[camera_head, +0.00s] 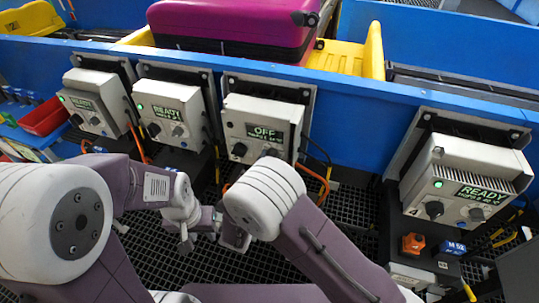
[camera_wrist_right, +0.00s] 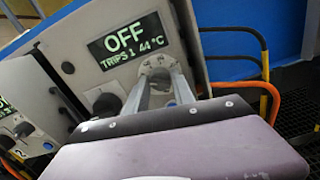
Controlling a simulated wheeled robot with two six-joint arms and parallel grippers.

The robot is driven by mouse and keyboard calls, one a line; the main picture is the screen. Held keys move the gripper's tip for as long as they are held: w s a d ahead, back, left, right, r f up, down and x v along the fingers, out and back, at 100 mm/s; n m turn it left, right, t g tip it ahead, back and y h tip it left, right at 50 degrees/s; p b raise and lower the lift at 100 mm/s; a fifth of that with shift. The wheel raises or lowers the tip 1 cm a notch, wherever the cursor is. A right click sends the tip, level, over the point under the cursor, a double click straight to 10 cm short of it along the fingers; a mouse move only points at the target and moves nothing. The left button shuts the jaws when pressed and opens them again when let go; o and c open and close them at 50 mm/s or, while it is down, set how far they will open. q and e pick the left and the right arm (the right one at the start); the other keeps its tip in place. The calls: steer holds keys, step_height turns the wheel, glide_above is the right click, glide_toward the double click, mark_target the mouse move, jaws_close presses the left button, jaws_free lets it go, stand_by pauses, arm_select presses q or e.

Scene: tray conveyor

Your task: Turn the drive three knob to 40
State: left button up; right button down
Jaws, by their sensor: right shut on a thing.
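The drive three box (camera_head: 265,117) is the third grey box from the left. Its display reads OFF, and in the right wrist view the display (camera_wrist_right: 125,36) reads OFF, TRIPS 1, 44 °C. My right gripper (camera_wrist_right: 162,72) reaches to the panel just below the display, shut on the grey round knob (camera_wrist_right: 157,62), which its fingers partly cover. The knob's setting cannot be read. A black knob (camera_wrist_right: 106,104) sits to its left, clear of the fingers. In the head view my right arm hides the right gripper. My left gripper (camera_head: 187,238) hangs low, left of drive three; its jaws are unclear.
Two similar boxes (camera_head: 93,102) (camera_head: 170,112) on the left and one (camera_head: 467,180) on the right show READY. An orange cable (camera_wrist_right: 264,92) loops right of drive three. A magenta suitcase (camera_head: 235,28) lies in a yellow tray (camera_head: 374,52) behind the blue wall.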

steer(key=shift+n+p, duration=0.5)
steer(key=shift+n, duration=0.2)
steer(key=c, duration=1.1)
jaws_free()
